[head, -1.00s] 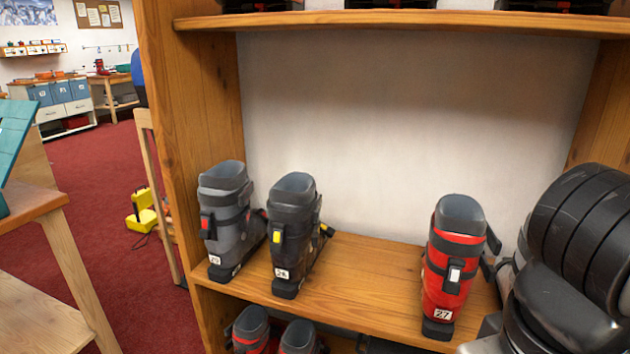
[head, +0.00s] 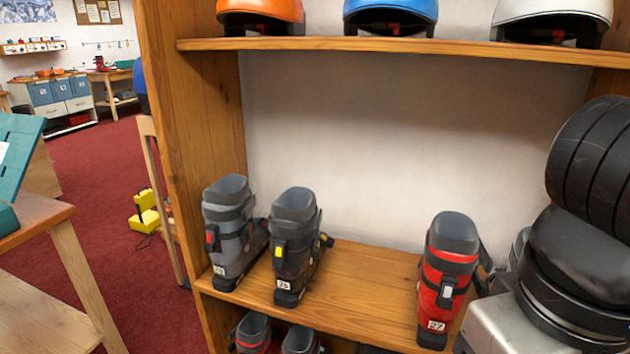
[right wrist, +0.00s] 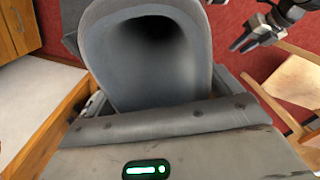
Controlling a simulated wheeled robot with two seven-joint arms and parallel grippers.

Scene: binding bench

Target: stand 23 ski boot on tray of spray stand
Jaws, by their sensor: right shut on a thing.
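A grey boot (right wrist: 150,50) fills the top middle of the right wrist view, seen from above into its dark opening. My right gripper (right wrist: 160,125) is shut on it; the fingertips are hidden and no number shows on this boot. My left gripper (right wrist: 245,38) shows small at the top right of that view, apart from the boot; its finger gap is unclear.
A wooden shelf (head: 350,278) holds a grey boot (head: 229,230), a dark boot with a yellow buckle (head: 293,240) and a red boot marked 27 (head: 449,275). Helmets (head: 390,16) sit above. A wooden table (head: 40,215) stands left; red carpet (head: 105,180) lies open behind.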

